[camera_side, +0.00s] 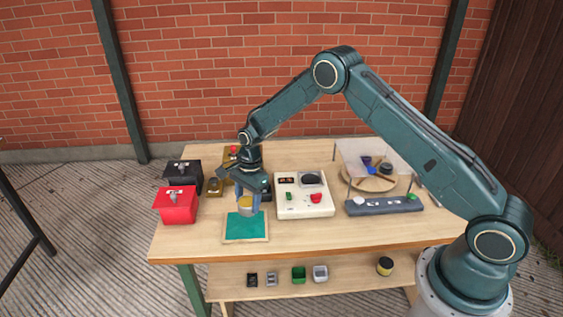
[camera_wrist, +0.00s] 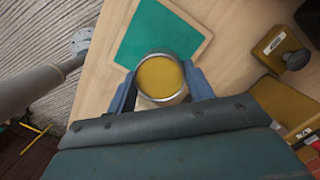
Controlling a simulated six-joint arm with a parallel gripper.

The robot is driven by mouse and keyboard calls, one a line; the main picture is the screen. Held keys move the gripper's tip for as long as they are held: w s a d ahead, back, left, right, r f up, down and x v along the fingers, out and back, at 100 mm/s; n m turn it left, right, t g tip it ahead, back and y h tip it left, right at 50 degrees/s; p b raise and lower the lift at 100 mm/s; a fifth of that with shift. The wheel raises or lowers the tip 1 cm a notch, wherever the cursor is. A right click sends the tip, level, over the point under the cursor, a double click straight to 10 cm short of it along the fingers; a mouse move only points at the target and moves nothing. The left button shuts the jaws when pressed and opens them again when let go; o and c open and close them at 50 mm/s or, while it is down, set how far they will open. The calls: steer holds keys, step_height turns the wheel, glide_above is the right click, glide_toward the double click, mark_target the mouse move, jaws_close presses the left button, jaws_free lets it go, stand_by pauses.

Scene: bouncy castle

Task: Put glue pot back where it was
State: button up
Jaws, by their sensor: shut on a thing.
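The glue pot (camera_wrist: 160,76) is a round pot with a pale metal rim and mustard-yellow contents, seen from above in the wrist view. My gripper (camera_wrist: 160,88) is shut on it, one blue finger on each side. In the side view the pot (camera_side: 246,206) sits between the fingers of my gripper (camera_side: 249,205), which points down at the back edge of a teal mat (camera_side: 245,227) on a wooden board. The mat (camera_wrist: 150,37) lies just beyond the pot in the wrist view. I cannot tell whether the pot touches the table.
A red box (camera_side: 176,206) and black box (camera_side: 184,173) stand left. A white panel (camera_side: 304,207) is close right; a clear-covered turntable (camera_side: 370,183) and grey control bar (camera_side: 384,206) are farther right. The lower shelf (camera_side: 345,281) holds small bins and a dark yellow-topped pot (camera_side: 385,266). The front table strip is clear.

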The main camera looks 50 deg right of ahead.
mark_target(249, 209)
steer(key=shift+f, duration=1.95)
steer(key=shift+f, duration=0.15)
steer(key=o, duration=1.3)
steer(key=r, duration=0.4)
steer(key=d+r, duration=0.1)
steer(key=r, duration=0.7)
steer(key=shift+d, duration=0.4)
steer(key=shift+r, duration=0.1)
